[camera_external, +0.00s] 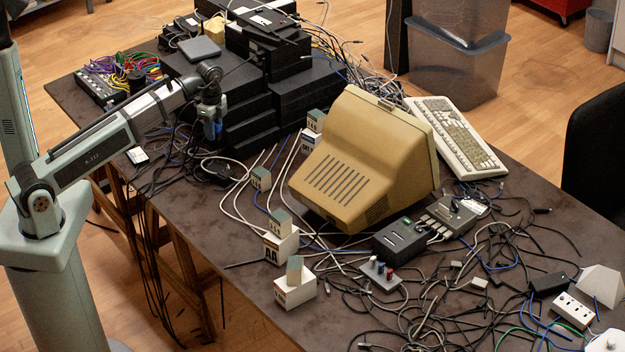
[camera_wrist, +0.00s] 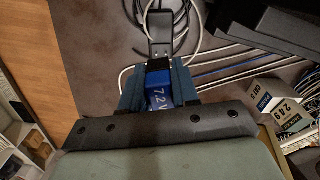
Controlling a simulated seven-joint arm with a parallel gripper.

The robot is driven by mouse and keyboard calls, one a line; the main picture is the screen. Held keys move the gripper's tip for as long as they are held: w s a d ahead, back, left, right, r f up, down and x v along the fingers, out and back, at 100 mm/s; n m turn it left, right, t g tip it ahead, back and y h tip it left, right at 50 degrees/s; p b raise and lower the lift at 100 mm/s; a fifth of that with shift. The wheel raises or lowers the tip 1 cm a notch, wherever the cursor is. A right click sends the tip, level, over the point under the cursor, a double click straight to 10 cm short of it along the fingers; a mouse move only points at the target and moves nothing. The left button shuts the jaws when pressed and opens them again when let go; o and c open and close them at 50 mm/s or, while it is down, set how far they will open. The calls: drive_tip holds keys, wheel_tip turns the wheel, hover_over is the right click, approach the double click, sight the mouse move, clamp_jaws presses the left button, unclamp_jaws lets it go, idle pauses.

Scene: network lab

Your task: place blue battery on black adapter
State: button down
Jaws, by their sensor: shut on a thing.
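My gripper (camera_external: 212,122) hangs over the left part of the table, pointing down. In the wrist view its two blue-teal fingers (camera_wrist: 158,92) are shut on the blue battery (camera_wrist: 159,76), which has white "7.2 V" lettering. In the external view the battery is a small blue patch (camera_external: 209,131) between the fingers. The black adapter (camera_wrist: 160,24) appears just beyond the battery in the wrist view, with a cable around it. In the external view the adapter (camera_external: 216,171) lies on the table below my gripper. The battery's exact height above it is hard to tell.
Stacked black boxes (camera_external: 248,133) stand close behind my gripper. Loose cables (camera_external: 165,165) lie around the adapter. Small white blocks (camera_external: 260,180) and a beige monitor (camera_external: 345,180) stand to the right. The table's front edge is close to the left.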

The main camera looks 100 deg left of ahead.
sight(218, 169)
drive_tip(key=shift+f, duration=6)
drive_tip(key=shift+f, duration=0.15)
drive_tip(key=c, duration=0.8)
unclamp_jaws()
drive_tip(key=shift+c, duration=0.2)
wheel_tip(218, 169, up, 12)
drive_tip(key=shift+r, duration=0.15)
